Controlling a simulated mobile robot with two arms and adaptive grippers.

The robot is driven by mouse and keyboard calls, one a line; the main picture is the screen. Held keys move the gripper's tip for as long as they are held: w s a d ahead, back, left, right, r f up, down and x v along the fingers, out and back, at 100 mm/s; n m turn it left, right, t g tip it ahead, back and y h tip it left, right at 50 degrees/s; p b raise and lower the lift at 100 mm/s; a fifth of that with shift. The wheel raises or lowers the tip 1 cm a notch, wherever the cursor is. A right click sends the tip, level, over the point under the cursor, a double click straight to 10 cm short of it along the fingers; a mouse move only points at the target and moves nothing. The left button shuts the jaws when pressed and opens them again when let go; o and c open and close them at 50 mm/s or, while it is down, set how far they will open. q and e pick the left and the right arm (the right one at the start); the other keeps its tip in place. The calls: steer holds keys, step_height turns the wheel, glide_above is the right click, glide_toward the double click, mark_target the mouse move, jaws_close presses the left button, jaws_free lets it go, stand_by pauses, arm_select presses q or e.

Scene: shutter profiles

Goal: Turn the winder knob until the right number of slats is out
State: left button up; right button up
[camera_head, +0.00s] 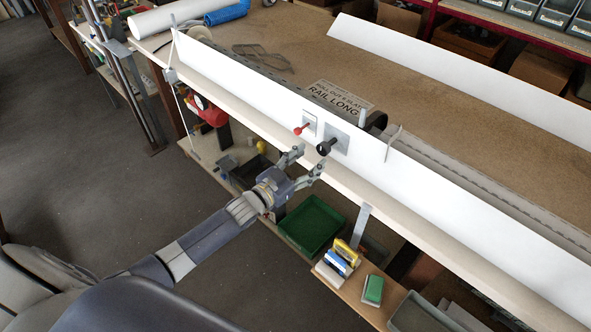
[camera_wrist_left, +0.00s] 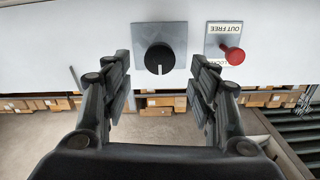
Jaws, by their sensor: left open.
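The black winder knob (camera_head: 326,147) sits on a grey square plate on the white upright board (camera_head: 250,95). In the left wrist view the knob (camera_wrist_left: 160,59) has a white mark pointing down. My left gripper (camera_head: 308,160) is open and empty just in front of the board, its fingers apart below and beside the knob. In the left wrist view the knob shows between the fingertips, with no visible contact. A red lever (camera_head: 301,128) beside it has a label reading OUT FREE, upside down in the wrist view (camera_wrist_left: 234,55). Grey ribbed slats (camera_head: 450,172) lie behind the board. My right gripper is not in view.
A second white board (camera_head: 470,80) stands at the back. Below are a green tray (camera_head: 311,226) and a shelf with a green-topped block (camera_head: 373,289). Floor at left is clear.

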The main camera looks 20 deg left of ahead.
arm_select(q)
steer(key=shift+v, duration=2.55)
steer(key=shift+f, duration=0.1)
